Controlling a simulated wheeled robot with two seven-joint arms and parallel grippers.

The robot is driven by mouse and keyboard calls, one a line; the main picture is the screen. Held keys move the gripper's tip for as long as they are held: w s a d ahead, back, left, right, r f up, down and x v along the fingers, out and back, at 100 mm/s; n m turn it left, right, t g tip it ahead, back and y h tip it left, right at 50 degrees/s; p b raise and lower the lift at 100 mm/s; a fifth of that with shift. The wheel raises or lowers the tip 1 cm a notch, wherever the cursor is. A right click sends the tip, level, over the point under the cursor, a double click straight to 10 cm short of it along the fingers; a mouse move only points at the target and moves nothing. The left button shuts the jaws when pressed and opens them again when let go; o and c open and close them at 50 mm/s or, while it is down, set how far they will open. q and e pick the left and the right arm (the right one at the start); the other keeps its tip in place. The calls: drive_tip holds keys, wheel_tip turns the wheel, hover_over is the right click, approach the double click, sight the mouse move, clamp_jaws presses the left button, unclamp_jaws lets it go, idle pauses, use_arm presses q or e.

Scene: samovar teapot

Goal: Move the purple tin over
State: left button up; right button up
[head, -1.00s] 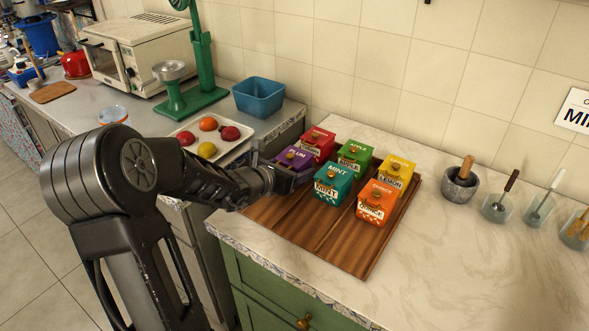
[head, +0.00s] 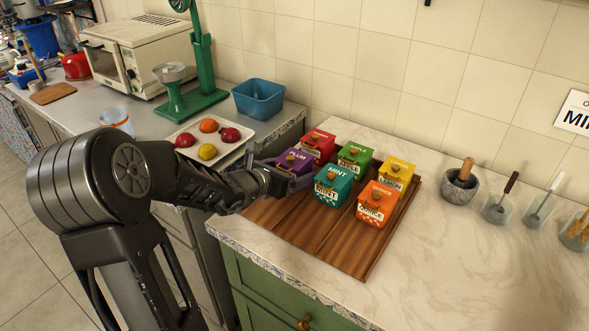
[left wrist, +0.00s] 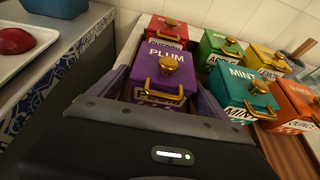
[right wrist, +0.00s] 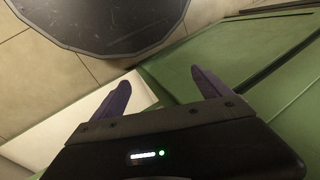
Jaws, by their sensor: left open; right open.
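The purple tin (head: 295,160), labelled PLUM, stands upright at the left of the wooden board (head: 300,238). It also shows in the left wrist view (left wrist: 172,62), with a gold knob on its lid and a gold handle on its front. My left gripper (head: 284,177) is open at the tin's near side. In the left wrist view its fingers (left wrist: 160,88) lie to the left and right of the tin's lower front; contact cannot be told. My right gripper (right wrist: 165,90) is open and empty, with a green cabinet front (right wrist: 245,70) ahead of it.
A red tin (head: 318,143) stands behind the purple one. The teal MINT tin (head: 332,188) is close on its right, with green (head: 354,158), yellow (head: 396,174) and orange (head: 377,203) tins beyond. The board's front is bare. A fruit tray (head: 232,155) lies left.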

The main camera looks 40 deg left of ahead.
use_arm(q)
drive_tip(key=p+v, duration=0.1)
drive_tip(key=v, duration=0.8)
drive_tip(key=shift+s+r, duration=0.2)
drive_tip(key=shift+s, duration=0.1)
drive_tip(key=shift+s+d, duration=0.1)
drive_tip(key=shift+s, duration=0.2)
